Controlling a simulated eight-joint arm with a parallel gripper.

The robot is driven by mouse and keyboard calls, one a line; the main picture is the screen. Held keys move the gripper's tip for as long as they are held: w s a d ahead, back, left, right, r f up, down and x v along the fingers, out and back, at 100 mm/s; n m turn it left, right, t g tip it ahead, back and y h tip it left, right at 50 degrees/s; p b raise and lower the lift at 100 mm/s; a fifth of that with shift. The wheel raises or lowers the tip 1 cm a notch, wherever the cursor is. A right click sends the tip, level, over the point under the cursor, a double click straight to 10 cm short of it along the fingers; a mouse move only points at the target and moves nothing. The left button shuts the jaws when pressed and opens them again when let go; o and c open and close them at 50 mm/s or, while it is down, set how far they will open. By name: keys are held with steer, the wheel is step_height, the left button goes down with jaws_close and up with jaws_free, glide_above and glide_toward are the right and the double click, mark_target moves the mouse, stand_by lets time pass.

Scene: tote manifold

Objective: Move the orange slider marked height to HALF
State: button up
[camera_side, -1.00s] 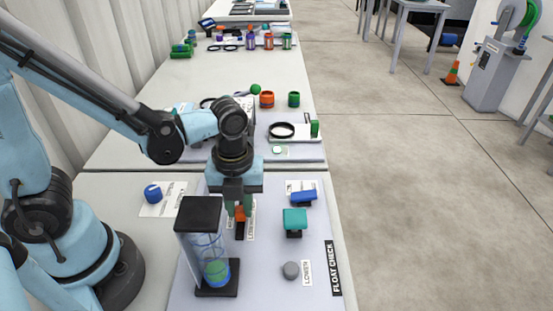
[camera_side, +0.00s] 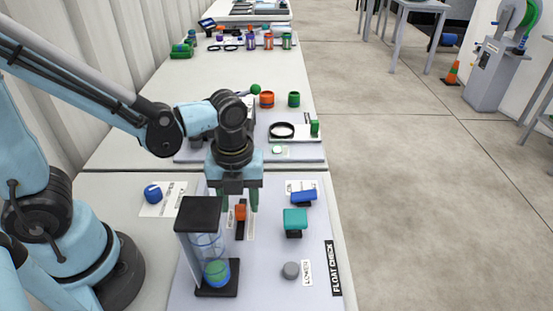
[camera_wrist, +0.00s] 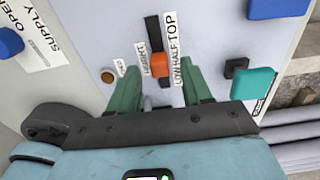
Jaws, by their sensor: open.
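The orange slider (camera_side: 240,213) sits in a dark upright slot on the light panel. In the wrist view the slider (camera_wrist: 159,64) has a label reading HEIGHT on its left and a LOW, HALF, TOP scale (camera_wrist: 174,48) on its right. It stands beside the LOW-to-HALF part of that scale; I cannot tell its exact alignment. Dark slot shows above it. My gripper (camera_side: 240,201) is open, its green fingers apart on either side of the slider and just above it, not gripping it. It also shows in the wrist view (camera_wrist: 160,76).
A clear cylinder with a black cap (camera_side: 199,214) stands close in front of my gripper. A teal knob (camera_side: 295,219), a blue handle (camera_side: 303,197) and a grey button (camera_side: 290,270) are to the right. A blue knob (camera_side: 153,193) lies left.

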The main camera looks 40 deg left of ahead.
mark_target(240, 207)
step_height(240, 207, up, 11)
stand_by(0.7)
steer(key=shift+a, duration=0.1)
steer(key=w+a+n+t, duration=0.1)
steer(key=a+n+t, duration=0.2)
steer(key=n, duration=1)
steer(key=w+a+f+n+t, duration=0.1)
steer(key=a+n+t, duration=0.3)
steer(key=n, duration=1)
steer(key=shift+a, duration=0.35)
